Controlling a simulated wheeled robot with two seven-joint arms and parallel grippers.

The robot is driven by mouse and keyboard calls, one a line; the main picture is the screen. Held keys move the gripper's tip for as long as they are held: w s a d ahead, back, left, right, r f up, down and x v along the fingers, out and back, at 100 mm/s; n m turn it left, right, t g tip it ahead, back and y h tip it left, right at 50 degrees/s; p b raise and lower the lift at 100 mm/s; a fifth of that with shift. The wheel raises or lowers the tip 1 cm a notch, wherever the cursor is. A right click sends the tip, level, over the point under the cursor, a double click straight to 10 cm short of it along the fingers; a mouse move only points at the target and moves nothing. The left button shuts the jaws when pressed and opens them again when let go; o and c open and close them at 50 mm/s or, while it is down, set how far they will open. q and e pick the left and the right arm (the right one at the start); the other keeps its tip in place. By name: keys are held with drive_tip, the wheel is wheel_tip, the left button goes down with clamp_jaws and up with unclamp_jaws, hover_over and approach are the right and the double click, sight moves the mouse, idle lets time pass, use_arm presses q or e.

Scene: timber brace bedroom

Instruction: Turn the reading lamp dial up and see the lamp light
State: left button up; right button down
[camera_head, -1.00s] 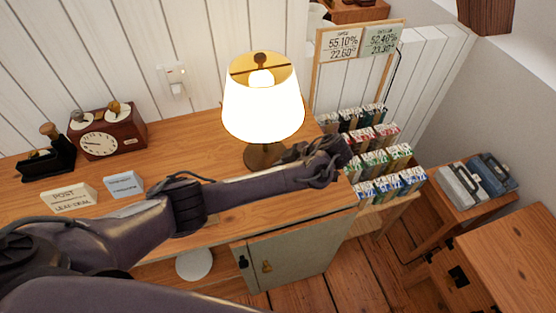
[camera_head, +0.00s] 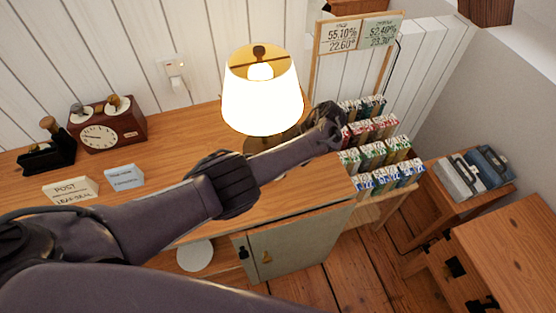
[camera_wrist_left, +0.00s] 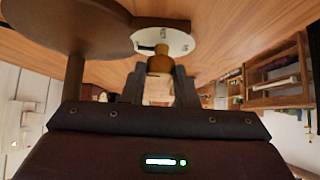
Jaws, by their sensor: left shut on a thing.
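The reading lamp (camera_head: 262,95) stands upright at the back right of the desk, its cream shade and bulb glowing. Its dark round base (camera_wrist_left: 65,22) and stem show in the left wrist view. There, the brass dial knob (camera_wrist_left: 159,62) stands on a pale marked plate (camera_wrist_left: 178,43) beside the base. My left gripper (camera_wrist_left: 158,78) is shut on the knob, one finger on each side. In the head view my left gripper (camera_head: 326,122) is beside the lamp, and my wrist hides the dial there. The dial's setting cannot be read. My right gripper is not in view.
A wooden clock (camera_head: 108,127), a stamp holder (camera_head: 47,147) and small cards (camera_head: 70,190) stand at the desk's left. A rack of colourful packets (camera_head: 385,150) is close to my left gripper on the right. A wall socket (camera_head: 175,72) is behind the desk.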

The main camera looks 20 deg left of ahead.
use_arm(q)
drive_tip(key=shift+a+n, duration=0.1)
drive_tip(key=shift+n, duration=0.2)
idle(0.4)
drive_tip(key=o, duration=1)
drive_tip(key=shift+r, duration=0.1)
drive_tip(key=b+v, duration=0.3)
drive_tip(key=v, duration=0.4)
drive_tip(key=shift+w+r, duration=0.2)
drive_tip(key=shift+w, duration=0.05)
